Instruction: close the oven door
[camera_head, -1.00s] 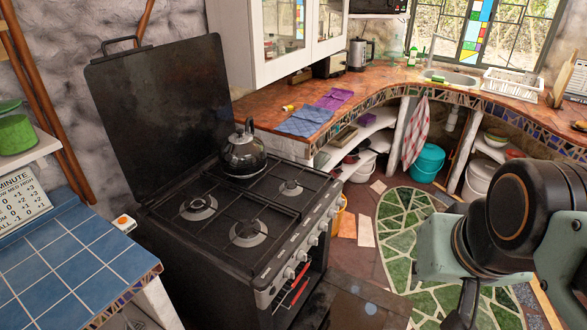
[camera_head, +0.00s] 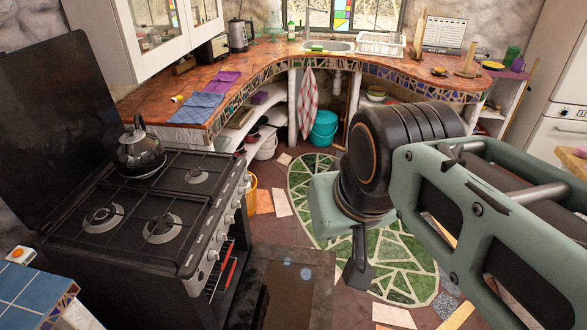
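The black oven (camera_head: 150,225) stands at the left with its lid raised. Its door (camera_head: 305,275) is open, lowered flat in front of the oven at the bottom of the picture; its near end is cut off by the frame edge. The oven opening shows a wire rack and a red bar (camera_head: 230,270). My arm reaches in from the right.
A black kettle (camera_head: 141,150) sits on the stovetop. A blue-tiled counter (camera_head: 25,295) is at the lower left. The curved mosaic counter (camera_head: 275,60) runs along the back, with a teal bucket (camera_head: 323,129) under it. The floor with a green mosaic oval (camera_head: 305,180) is open.

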